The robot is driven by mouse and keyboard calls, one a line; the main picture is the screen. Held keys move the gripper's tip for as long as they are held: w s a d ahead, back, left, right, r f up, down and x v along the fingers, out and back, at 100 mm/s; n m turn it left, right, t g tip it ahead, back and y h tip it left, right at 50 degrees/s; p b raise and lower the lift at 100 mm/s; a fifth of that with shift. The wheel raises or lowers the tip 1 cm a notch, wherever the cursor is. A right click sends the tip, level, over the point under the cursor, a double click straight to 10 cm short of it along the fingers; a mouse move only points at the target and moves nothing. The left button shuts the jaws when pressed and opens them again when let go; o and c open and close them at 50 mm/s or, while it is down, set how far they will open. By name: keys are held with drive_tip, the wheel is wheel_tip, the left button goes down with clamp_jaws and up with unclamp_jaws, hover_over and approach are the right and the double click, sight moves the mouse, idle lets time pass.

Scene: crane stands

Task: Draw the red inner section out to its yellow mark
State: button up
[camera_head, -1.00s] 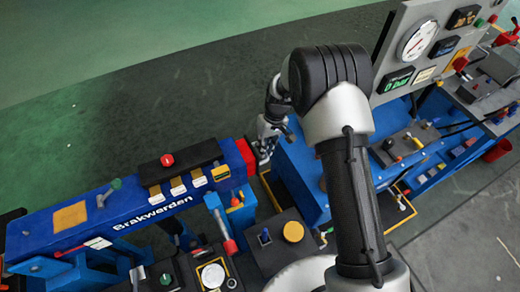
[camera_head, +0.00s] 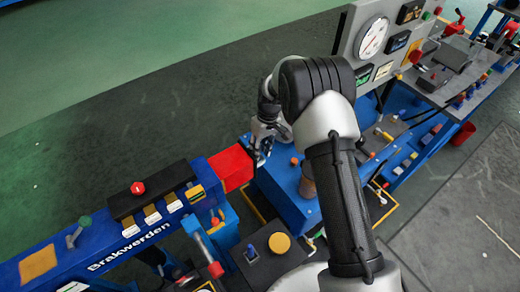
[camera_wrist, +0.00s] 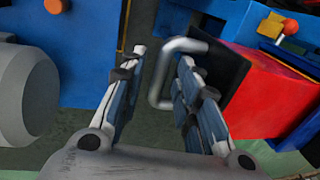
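The red inner section (camera_head: 232,167) sticks out of the right end of the blue beam (camera_head: 105,236) in the head view. In the wrist view the red section (camera_wrist: 268,88) has a dark end plate (camera_wrist: 222,78) with a grey U-shaped handle (camera_wrist: 158,72). My gripper (camera_wrist: 162,58) is open, with one finger on each side of the handle's bar. Gaps show between the bar and the fingers; contact cannot be made out. In the head view my gripper (camera_head: 263,146) is at the section's right end. I see no yellow mark on the red part in view.
A blue stand (camera_head: 287,190) is close to the right of the section's end. A panel with a round gauge (camera_head: 373,37) stands behind it. A grey box with a yellow button (camera_head: 280,243) is in front. Open floor (camera_head: 120,120) lies behind the beam.

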drive_tip(key=shift+r, duration=0.1)
wheel_tip(320, 180, up, 12)
drive_tip(key=w+d, duration=0.1)
drive_tip(key=shift+d, duration=0.3)
drive_tip(key=shift+w, duration=0.1)
idle(0.5)
drive_tip(key=s+d+r+m+t, duration=0.15)
drive_tip(key=s+d+r, duration=0.25)
drive_tip(key=s+r, duration=0.45)
drive_tip(key=s+d+r+m+t, duration=0.15)
drive_tip(key=s+d+r, duration=0.35)
drive_tip(key=r, duration=0.6)
drive_tip(key=s+d+m+t, duration=0.1)
drive_tip(key=s+d+m, duration=0.1)
drive_tip(key=s, duration=0.8)
drive_tip(key=s+d+r+m+t+h, duration=0.1)
drive_tip(key=s+d+m, duration=0.1)
drive_tip(key=s, duration=0.8)
drive_tip(key=shift+s+d+m+t+h, duration=0.15)
drive_tip(key=shift+d+m+t+h, duration=0.2)
drive_tip(key=shift+d, duration=0.4)
